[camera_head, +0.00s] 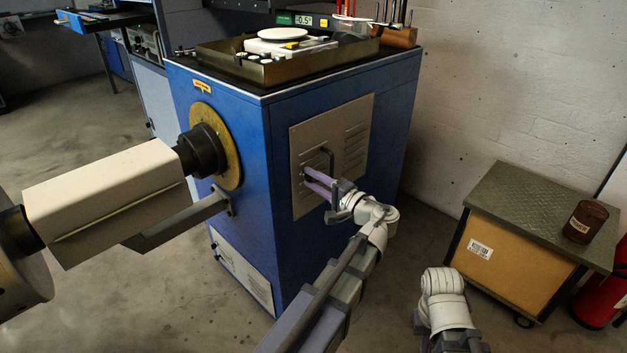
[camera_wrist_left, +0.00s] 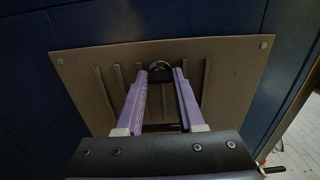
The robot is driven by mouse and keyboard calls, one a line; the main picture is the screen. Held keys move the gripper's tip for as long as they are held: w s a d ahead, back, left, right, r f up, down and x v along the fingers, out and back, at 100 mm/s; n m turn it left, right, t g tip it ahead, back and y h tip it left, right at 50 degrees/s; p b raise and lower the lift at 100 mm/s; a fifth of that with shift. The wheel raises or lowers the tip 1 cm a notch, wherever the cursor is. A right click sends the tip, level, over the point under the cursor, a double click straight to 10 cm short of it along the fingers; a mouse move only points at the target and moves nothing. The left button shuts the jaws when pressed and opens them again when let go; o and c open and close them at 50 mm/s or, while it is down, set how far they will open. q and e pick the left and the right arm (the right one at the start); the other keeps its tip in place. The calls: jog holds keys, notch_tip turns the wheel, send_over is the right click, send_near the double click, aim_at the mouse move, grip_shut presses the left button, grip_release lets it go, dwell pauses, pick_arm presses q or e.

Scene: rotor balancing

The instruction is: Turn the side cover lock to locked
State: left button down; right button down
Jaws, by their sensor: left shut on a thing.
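The side cover (camera_head: 345,130) is a grey louvred panel on the right-hand side of the blue machine (camera_head: 235,115). It also fills the middle of the left wrist view (camera_wrist_left: 240,70). My left gripper (camera_head: 308,180) reaches the cover with its purple fingers. In the left wrist view the fingertips (camera_wrist_left: 160,73) are on either side of the small dark lock (camera_wrist_left: 160,66) near the cover's edge, shut on it. The fingers and the dim light partly hide the lock, so its angle is unclear. A dark handle (camera_head: 327,158) stands out from the cover. My right gripper is out of view.
A brass disc (camera_head: 200,115) with a dark hub and a pale boxy shaft sticks out of the machine's left face. A cart (camera_head: 530,205) with a dark jar (camera_head: 586,222) stands at right, beside a red extinguisher (camera_head: 600,300). Bare floor lies between machine and cart.

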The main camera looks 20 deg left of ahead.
pick_arm(q)
jog(key=c, duration=0.5)
grip_release()
jog(key=v, duration=0.8)
